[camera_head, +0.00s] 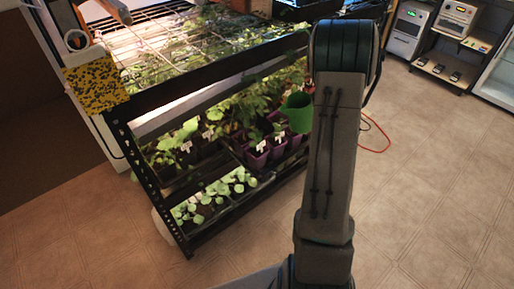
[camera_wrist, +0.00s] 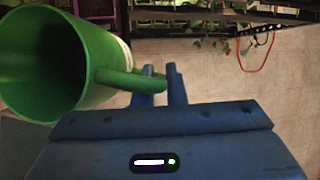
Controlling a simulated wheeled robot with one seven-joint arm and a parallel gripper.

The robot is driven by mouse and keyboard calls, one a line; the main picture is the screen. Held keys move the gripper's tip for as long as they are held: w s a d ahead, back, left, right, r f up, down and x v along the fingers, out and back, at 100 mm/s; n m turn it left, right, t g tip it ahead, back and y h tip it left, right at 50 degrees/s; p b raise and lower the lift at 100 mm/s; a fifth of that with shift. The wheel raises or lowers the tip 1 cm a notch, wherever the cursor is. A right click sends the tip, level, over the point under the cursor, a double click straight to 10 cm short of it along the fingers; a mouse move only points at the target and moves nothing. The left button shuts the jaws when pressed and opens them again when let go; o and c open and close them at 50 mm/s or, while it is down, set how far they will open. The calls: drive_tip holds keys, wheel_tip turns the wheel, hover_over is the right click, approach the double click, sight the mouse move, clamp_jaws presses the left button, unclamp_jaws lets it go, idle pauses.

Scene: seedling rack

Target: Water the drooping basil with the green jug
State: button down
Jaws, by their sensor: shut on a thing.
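The green jug (camera_head: 297,113) shows beside my arm in the head view, at the right end of the rack's middle level. In the wrist view the green jug (camera_wrist: 98,50) fills the upper left, its dark open mouth facing left. My gripper (camera_wrist: 162,76) is shut on its handle. My arm hides the gripper in the head view. Plants in purple pots (camera_head: 257,160) with white labels stand left of and below the jug. I cannot tell which one is the drooping basil. Any water in the jug is not visible.
The black rack (camera_head: 152,196) holds plants on several levels, with a lower tray of seedlings (camera_head: 213,197). A yellow speckled card (camera_head: 95,82) hangs at its left corner. A red cable (camera_head: 378,150) lies on the floor behind my arm. The tiled floor (camera_head: 440,185) at right is clear.

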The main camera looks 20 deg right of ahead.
drive_tip(key=shift+d+f+y+p, duration=0.25)
drive_tip(key=shift+f+y+p, duration=0.35)
drive_tip(key=shift+f+y, duration=0.05)
drive_tip(key=shift+d+f+y+p, duration=0.25)
drive_tip(key=shift+f+y+p, duration=0.3)
drive_tip(key=shift+f+y, duration=0.1)
